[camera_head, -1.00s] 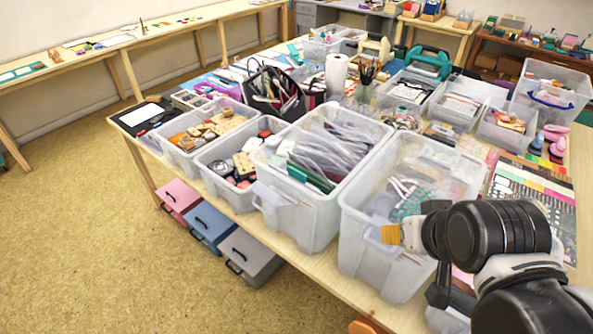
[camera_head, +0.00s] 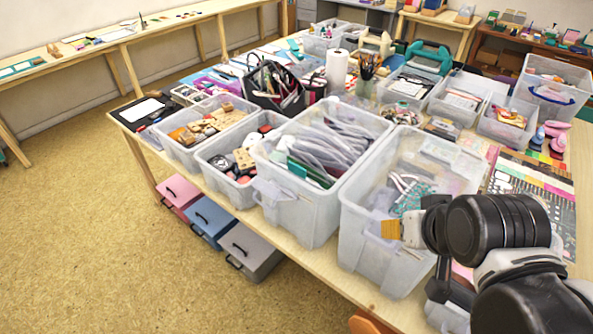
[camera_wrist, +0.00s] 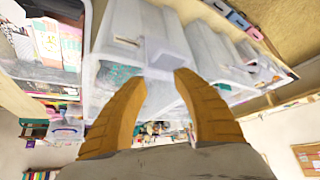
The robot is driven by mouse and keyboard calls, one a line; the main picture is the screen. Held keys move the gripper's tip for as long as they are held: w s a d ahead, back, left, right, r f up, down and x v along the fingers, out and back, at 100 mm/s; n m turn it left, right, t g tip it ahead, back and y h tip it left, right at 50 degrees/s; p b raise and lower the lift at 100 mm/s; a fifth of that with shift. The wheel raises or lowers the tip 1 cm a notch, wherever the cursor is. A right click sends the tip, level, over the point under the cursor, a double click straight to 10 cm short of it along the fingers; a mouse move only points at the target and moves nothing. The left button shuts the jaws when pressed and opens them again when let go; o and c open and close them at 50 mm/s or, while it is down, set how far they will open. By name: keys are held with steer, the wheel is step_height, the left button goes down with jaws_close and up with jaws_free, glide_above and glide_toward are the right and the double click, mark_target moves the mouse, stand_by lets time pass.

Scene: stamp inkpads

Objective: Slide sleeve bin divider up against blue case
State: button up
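The tall clear sleeve bin (camera_head: 283,213) stands at the front of the table, filled with clear sleeves (camera_head: 335,145). A green divider-like sheet (camera_head: 310,174) stands among them near the front wall; I cannot tell for sure that it is the divider. The blue case (camera_head: 212,222) is below the table edge, between a pink case and a grey case. My gripper (camera_wrist: 160,84) is open and empty, its orange fingers spread. In the head view, its orange fingertip (camera_head: 391,230) is in front of the right-hand clear bin, away from the sleeve bin and blue case.
The right-hand clear bin (camera_head: 365,255) holds teal patterned items and stands beside the sleeve bin. The pink case (camera_head: 180,190) and grey case (camera_head: 250,250) flank the blue case. Other filled bins crowd the table (camera_head: 330,285). The floor (camera_head: 90,220) at left is clear.

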steer(key=shift+n+g, duration=0.7)
steer(key=shift+n, duration=0.2)
steer(key=w+r, duration=0.1)
steer(key=w+a+r+p, duration=0.1)
steer(key=w+r, duration=0.1)
steer(key=w+a+r+p, duration=0.1)
steer(key=shift+w+a+r, duration=0.15)
steer(key=shift+w+r, duration=0.15)
steer(key=shift+r, duration=0.1)
steer(key=shift+c, duration=0.2)
steer(key=w+a+r+n+g+p, duration=0.25)
steer(key=w+a, duration=0.25)
steer(key=w, duration=0.4)
steer(key=n+g+p, duration=0.3)
steer(key=n+p, duration=0.1)
steer(key=n, duration=0.2)
glide_above(297, 165)
step_height(297, 165, down, 6)
steer(key=shift+r, duration=0.2)
step_height(297, 165, down, 11)
steer(key=shift+r+b, duration=0.2)
steer(key=shift+b, duration=0.85)
jaws_close()
